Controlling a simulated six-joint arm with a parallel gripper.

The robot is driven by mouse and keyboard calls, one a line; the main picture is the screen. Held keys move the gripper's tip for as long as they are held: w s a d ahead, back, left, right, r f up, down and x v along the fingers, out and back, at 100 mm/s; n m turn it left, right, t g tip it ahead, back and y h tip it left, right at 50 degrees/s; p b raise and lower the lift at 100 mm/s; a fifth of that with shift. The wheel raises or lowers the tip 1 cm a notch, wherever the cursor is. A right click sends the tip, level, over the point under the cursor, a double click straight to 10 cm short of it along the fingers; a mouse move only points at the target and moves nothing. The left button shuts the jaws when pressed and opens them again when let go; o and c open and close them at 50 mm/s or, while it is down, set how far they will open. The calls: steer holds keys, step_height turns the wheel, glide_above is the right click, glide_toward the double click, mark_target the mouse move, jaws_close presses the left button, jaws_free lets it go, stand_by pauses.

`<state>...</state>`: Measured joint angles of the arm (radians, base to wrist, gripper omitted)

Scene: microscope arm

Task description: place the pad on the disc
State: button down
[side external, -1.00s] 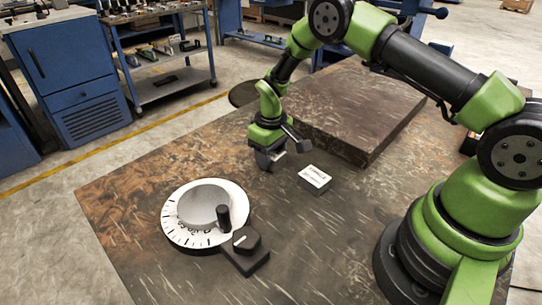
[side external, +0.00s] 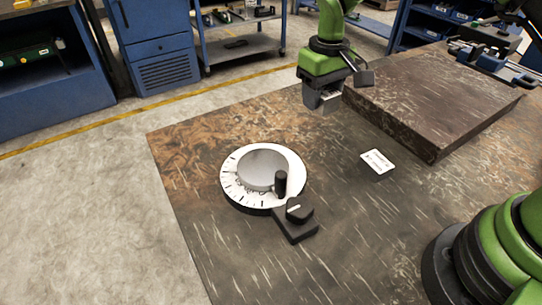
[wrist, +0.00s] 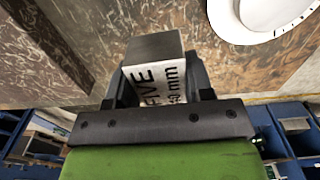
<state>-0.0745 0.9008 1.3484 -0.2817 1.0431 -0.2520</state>
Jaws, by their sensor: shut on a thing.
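My gripper (side external: 322,97) is shut on the pad, a small grey block (wrist: 153,48) with a white, black-lettered face, seen between the fingers in the wrist view. In the side external view the gripper hangs at the back of the worktop, left of the large slab, and appears raised above the surface. The disc is a grey round plate (side external: 262,167) on a white dial with black marks (side external: 238,190), front-left of the gripper and clear of the pad. Part of the white dial shows at the upper right of the wrist view (wrist: 238,28).
A dark upright knob (side external: 281,183) stands at the disc's right edge, beside a black block (side external: 295,225). A large slab (side external: 435,100) stands at the back right. The worktop between is bare.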

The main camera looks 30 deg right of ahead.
steer(key=s+a+r, duration=0.2)
steer(key=a+r, duration=0.1)
steer(key=a, duration=1.1)
glide_above(263, 165)
steer(key=shift+m, duration=0.4)
step_height(263, 165, down, 5)
steer(key=shift+r, duration=0.1)
steer(key=shift+f, duration=2.3)
steer(key=shift+f, duration=0.1)
steer(key=c, duration=0.5)
jaws_free()
